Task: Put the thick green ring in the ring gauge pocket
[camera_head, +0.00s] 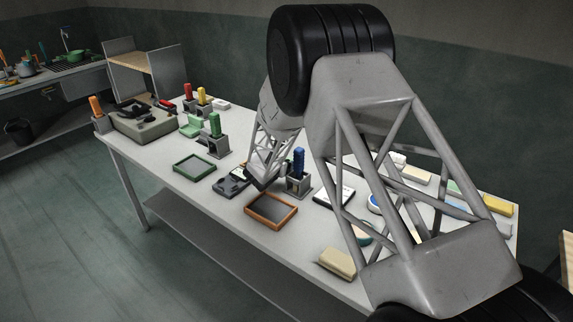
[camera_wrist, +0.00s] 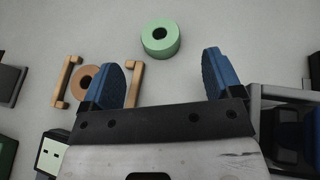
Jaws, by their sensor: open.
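The thick green ring (camera_wrist: 148,40) lies flat on the light table top in the wrist view, its round hole facing up. It sits just beyond and between the fingertips of my gripper (camera_wrist: 164,66). The two blue fingers are spread apart with nothing between them. A brown ring (camera_wrist: 78,84) lies left of the left finger, partly hidden by it, between two wooden bars (camera_wrist: 64,82). I cannot tell whether this is the ring gauge pocket. In the head view my arm reaches down over the table, and I cannot pick out the green ring there.
In the head view, an orange-rimmed tray (camera_head: 271,210), a green-rimmed tray (camera_head: 194,164) and a blue-handled tool in a stand (camera_head: 298,172) are near my arm. Several blocks and holders crowd the table (camera_head: 240,212). A grey frame (camera_wrist: 256,105) is close right of my gripper.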

